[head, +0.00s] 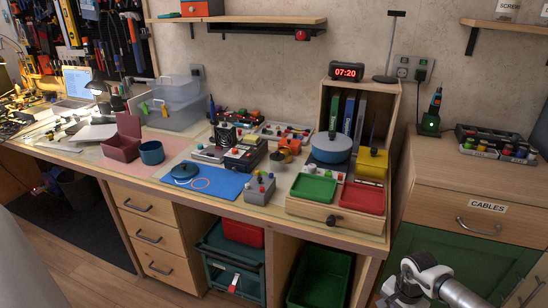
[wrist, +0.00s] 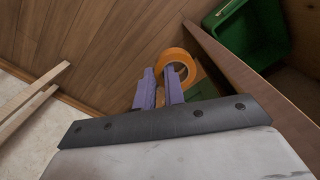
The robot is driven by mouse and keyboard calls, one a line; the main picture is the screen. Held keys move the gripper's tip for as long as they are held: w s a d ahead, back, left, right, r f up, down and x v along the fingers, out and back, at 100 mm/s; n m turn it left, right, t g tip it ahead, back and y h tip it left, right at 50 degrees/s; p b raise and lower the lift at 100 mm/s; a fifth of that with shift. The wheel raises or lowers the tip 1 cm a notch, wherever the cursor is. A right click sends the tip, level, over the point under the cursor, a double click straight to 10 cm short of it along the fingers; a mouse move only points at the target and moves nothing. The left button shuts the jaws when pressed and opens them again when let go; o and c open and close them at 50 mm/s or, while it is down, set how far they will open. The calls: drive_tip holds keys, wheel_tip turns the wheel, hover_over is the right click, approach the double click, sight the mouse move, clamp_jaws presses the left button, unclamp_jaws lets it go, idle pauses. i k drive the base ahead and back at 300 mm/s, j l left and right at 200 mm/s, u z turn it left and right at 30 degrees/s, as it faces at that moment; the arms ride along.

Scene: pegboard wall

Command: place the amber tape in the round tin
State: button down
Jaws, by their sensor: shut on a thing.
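My gripper (wrist: 160,82) shows in the wrist view with its two purple fingers close together. It is shut on the amber tape (wrist: 176,53), an orange ring at the fingertips, held at its edge. Its lower part is partly hidden by the right finger. In the head view, my arm shows at the lower right, and the gripper and tape are out of the picture. An open round blue container (head: 151,153), perhaps the round tin, stands on the bench beside a maroon box. A round blue lidded piece (head: 185,171) lies on a blue mat; I cannot tell which is the tin.
The bench (head: 75,150) is crowded.

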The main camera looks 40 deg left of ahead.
sight(153, 159)
drive_tip(key=j+u, duration=0.15)
drive_tip(key=u, duration=0.35)
drive_tip(key=k+j+u, duration=0.1)
drive_tip(key=u, duration=0.4)
